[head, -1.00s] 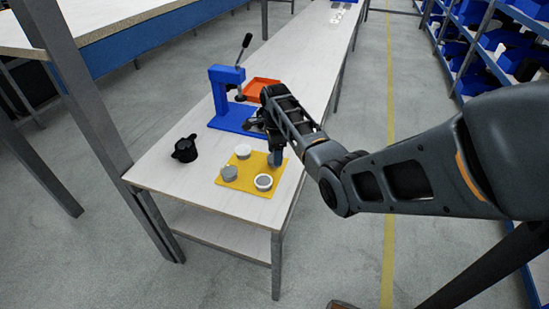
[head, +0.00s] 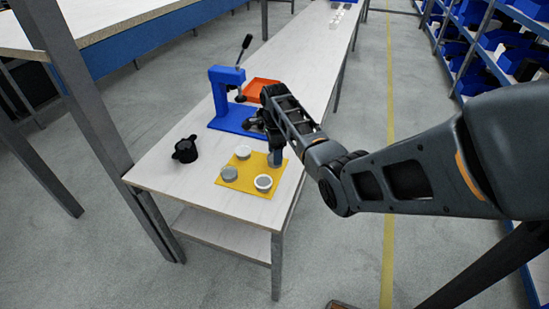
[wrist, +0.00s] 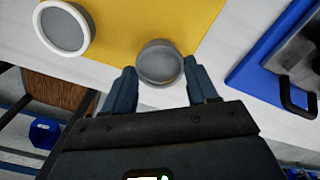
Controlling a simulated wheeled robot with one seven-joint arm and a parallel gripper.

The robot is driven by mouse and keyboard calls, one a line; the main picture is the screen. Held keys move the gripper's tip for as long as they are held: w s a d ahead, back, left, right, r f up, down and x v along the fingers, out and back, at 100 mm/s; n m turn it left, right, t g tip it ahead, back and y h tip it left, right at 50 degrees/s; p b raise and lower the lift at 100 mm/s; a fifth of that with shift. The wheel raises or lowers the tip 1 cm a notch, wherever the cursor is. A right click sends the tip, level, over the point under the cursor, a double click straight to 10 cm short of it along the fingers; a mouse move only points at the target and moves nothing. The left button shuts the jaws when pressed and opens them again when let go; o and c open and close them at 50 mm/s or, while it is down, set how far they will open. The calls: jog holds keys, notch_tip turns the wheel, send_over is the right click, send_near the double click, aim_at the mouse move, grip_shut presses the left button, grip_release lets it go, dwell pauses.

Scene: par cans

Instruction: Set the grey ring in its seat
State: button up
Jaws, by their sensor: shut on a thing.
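The grey ring (wrist: 160,63) shows in the wrist view as a round grey piece with a darker grey rim, between the fingertips of my gripper (wrist: 161,82). In the head view the grey ring is mostly hidden behind my gripper (head: 275,157), at the right side of the yellow board (head: 247,171). The board also shows in the wrist view (wrist: 125,18). I cannot tell whether the ring rests on the board or is just above it. No empty seat can be made out.
A white-rimmed round piece (head: 263,183), a grey one (head: 229,173) and a pale one (head: 243,152) stand on the board. A blue press (head: 225,92) and an orange tray (head: 261,88) stand behind. The table's front is clear.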

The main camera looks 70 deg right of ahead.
jog(key=shift+r+p, duration=2.7)
jog(key=shift+r, duration=0.15)
jog(key=shift+a, duration=0.1)
